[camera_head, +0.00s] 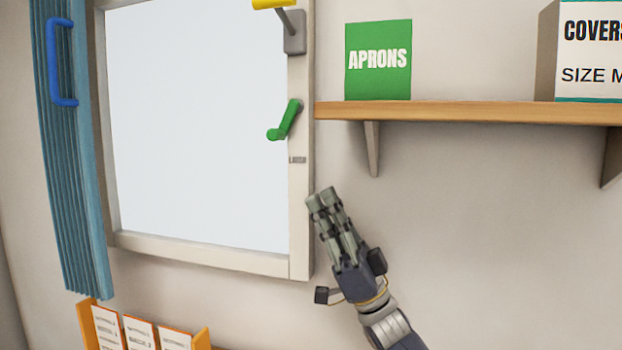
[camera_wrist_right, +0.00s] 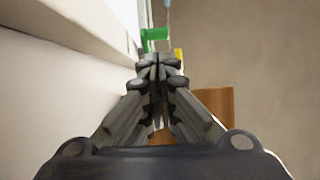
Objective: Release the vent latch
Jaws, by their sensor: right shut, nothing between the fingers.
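A green lever handle (camera_head: 286,120) sits on the right side of the window frame, slanting down to the left. A small label (camera_head: 297,160) is on the frame just below it; its text is too small to read. A yellow handle (camera_head: 273,4) on a grey mount (camera_head: 294,32) is higher on the frame, cut by the top edge. Which one is the vent latch I cannot tell. My right gripper (camera_head: 321,194) is shut and empty, below and right of the green handle, apart from it. In the right wrist view the green handle (camera_wrist_right: 154,35) shows beyond the shut fingertips (camera_wrist_right: 157,62).
A wooden shelf (camera_head: 470,112) with a green APRONS box (camera_head: 379,60) and a COVERS box (camera_head: 590,50) is on the right wall. Its bracket (camera_head: 372,148) hangs above my gripper. A blue pleated curtain (camera_head: 65,150) with a blue handle (camera_head: 60,62) is left.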

